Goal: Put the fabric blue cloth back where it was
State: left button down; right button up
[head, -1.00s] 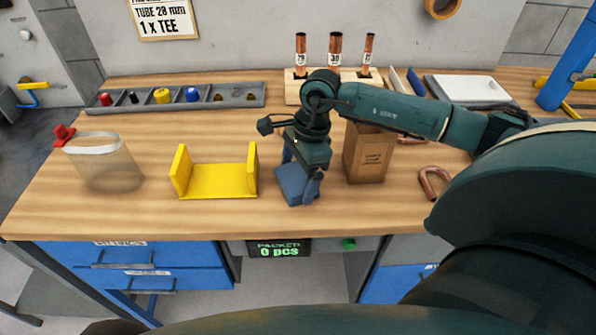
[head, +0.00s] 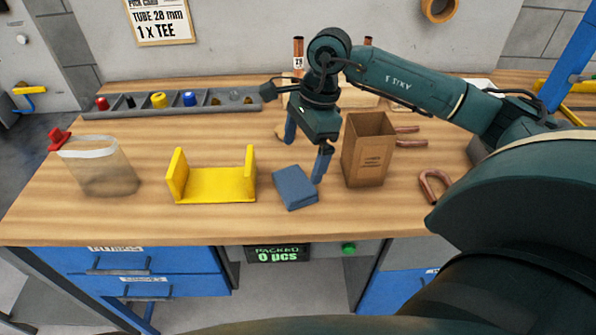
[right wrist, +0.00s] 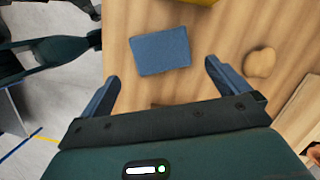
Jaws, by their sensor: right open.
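The blue cloth (head: 295,188) lies folded flat on the wooden table, between the yellow holder and the cardboard box. It also shows in the right wrist view (right wrist: 161,53), beyond and between my finger tips. My right gripper (head: 306,152) is open and empty above the table, just behind the cloth in the head view. In the right wrist view its two fingers (right wrist: 160,75) are spread wide and apart from the cloth. My left gripper is not in view.
A yellow holder (head: 215,187) stands left of the cloth and an open cardboard box (head: 366,160) right of it. A clear bag (head: 103,172), a grey parts tray (head: 218,101) and bent copper tubes (head: 435,188) are also on the table (head: 230,224).

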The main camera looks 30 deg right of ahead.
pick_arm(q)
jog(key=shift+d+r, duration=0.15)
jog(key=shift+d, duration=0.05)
pick_arm(e)
jog(key=v, duration=0.5)
dwell(0.3)
